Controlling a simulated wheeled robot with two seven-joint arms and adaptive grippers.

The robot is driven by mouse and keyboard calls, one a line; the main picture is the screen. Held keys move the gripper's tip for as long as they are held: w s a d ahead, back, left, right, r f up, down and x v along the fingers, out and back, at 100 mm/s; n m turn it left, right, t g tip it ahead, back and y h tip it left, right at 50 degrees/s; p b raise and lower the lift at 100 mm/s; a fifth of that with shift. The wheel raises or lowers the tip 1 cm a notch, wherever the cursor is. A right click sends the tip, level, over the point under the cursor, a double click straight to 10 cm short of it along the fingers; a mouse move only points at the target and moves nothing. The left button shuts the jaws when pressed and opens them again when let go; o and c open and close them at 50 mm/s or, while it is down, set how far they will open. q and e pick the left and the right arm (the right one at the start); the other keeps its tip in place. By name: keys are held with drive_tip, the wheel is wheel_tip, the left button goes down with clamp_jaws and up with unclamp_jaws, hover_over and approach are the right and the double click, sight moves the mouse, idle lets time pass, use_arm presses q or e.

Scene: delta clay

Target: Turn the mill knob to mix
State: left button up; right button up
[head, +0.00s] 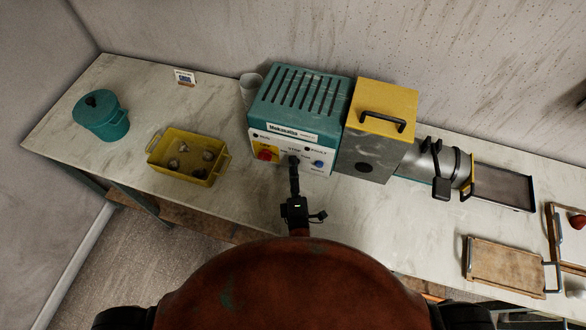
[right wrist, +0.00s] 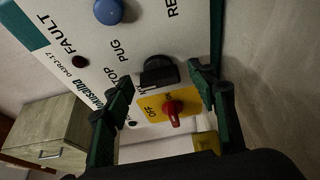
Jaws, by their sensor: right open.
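The mill is a teal box (head: 300,92) with a slotted top and a white front panel, standing against the wall. In the right wrist view its panel carries a black knob (right wrist: 158,72) beside the printed words STOP and PUG. A red switch (right wrist: 172,112) on a yellow plate sits close to that knob. My right gripper (head: 294,162) is at the panel and covers most of the black knob in the head view. In the right wrist view its open fingers (right wrist: 161,80) stand on either side of the knob, with gaps; contact cannot be told. My left gripper is out of view.
A blue button (right wrist: 108,11) is near the knob. On the marble-look counter stand a yellow tray (head: 157,155) with several lumps, a teal pot (head: 103,122), a yellow-topped grey box (head: 375,153) and a wooden board (head: 503,268). Counter in front of the mill is mostly clear.

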drive_tip(key=shift+w, duration=0.1)
drive_tip(key=shift+c, duration=0.2)
drive_tip(key=c, duration=1.1)
drive_tip(key=shift+r+p, duration=0.15)
drive_tip(key=shift+p, duration=0.5)
drive_tip(key=n+g+p, duration=0.1)
drive_tip(key=n+p, duration=0.1)
drive_tip(key=p, duration=0.2)
drive_tip(key=n+g+p, duration=0.1)
drive_tip(key=n+p, duration=0.1)
drive_tip(key=p, duration=0.2)
drive_tip(key=n+h+p, duration=0.1)
drive_tip(key=n+p, duration=0.1)
drive_tip(key=p, duration=0.2)
drive_tip(key=shift+a+r+g, duration=0.1)
drive_tip(key=shift+r+g, duration=0.05)
drive_tip(key=shift+g, duration=0.25)
drive_tip(key=shift+n+p, duration=0.3)
drive_tip(key=shift+p, duration=0.1)
